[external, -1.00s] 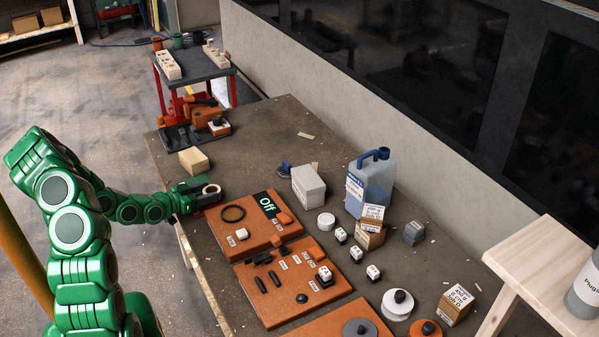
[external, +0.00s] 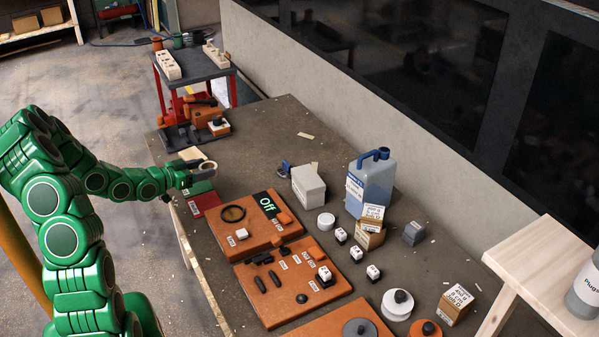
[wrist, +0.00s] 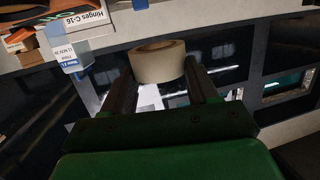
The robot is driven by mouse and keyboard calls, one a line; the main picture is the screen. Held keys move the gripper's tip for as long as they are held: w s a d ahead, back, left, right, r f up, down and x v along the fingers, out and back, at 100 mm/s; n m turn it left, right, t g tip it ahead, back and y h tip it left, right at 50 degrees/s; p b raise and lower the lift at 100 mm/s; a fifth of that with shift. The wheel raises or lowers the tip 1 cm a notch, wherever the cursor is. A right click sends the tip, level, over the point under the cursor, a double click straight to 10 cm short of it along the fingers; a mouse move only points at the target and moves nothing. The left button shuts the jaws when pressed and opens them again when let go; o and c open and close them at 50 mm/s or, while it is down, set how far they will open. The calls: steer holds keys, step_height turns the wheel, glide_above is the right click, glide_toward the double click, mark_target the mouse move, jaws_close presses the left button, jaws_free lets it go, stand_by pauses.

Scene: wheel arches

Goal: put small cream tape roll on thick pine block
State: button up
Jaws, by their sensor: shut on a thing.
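My gripper (external: 201,168) is shut on the small cream tape roll (external: 208,165), near the left edge of the workbench in the external view. In the wrist view the tape roll (wrist: 158,64) sits between the two dark fingertips (wrist: 160,76). The thick pine block (external: 190,153) is mostly hidden behind my gripper, with only a pale part of its top showing. The roll appears in front of or over the block; I cannot tell whether they touch.
A red and green box (external: 205,201) lies just below my gripper. Orange boards (external: 262,238) with small parts are to the right. A dark tray with an orange tool (external: 198,121) is behind.

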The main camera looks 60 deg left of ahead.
steer(key=shift+w+a+r, duration=0.1)
steer(key=shift+a+r, duration=0.1)
steer(key=shift+r, duration=0.25)
steer(key=s+a+r+n+y, duration=0.1)
steer(key=s+a+r+y, duration=0.1)
steer(key=s+a+r, duration=0.55)
glide_above(188, 158)
steer(key=s+d, duration=0.1)
steer(key=shift+g, duration=0.4)
step_height(188, 158, down, 9)
steer(key=shift+d+r, duration=0.1)
steer(key=shift+w+a+f, duration=0.2)
steer(key=shift+a+f, duration=0.15)
steer(key=shift+f, duration=0.2)
steer(key=shift+w+a+f, duration=0.2)
steer(key=shift+a+f, duration=0.1)
steer(key=shift+f, duration=1.5)
steer(key=shift+f, duration=0.1)
steer(key=o, duration=1)
steer(key=shift+o, duration=0.2)
